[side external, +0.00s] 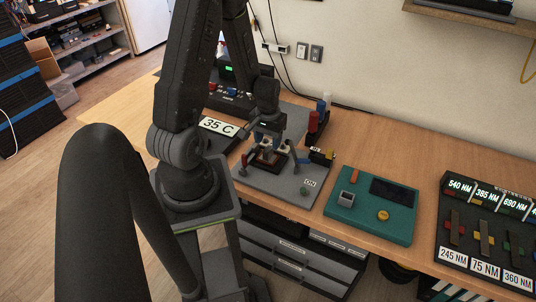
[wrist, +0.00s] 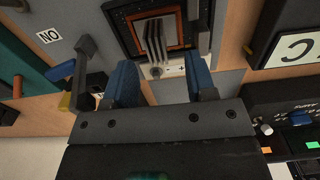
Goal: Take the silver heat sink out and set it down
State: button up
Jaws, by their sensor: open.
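The silver heat sink (wrist: 155,42) is a finned block in the wrist view. It stands in a dark socket with a copper-coloured border (wrist: 122,16) on a grey board (side external: 262,184). My gripper (wrist: 162,80) has blue fingers set apart, with nothing between them. In the wrist view the fingers lie to either side of and just below the heat sink's image; I cannot tell the height gap. In the side view my gripper (side external: 266,136) is over the socket area, and the heat sink is hard to make out there behind the fingers.
A dark lever (wrist: 86,62) stands beside the socket, near an ON label (side external: 309,183). Red and blue posts (side external: 314,122) rise behind the board. A "35 C" display (side external: 218,126) is left. A teal board (side external: 370,230) is right. Bare wooden table (side external: 345,145) shows behind it.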

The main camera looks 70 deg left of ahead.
aim_at(269, 147)
jog(key=shift+w+f, duration=0.2)
jog(key=shift+f, duration=1.55)
jog(key=shift+c, duration=0.3)
grip_shut()
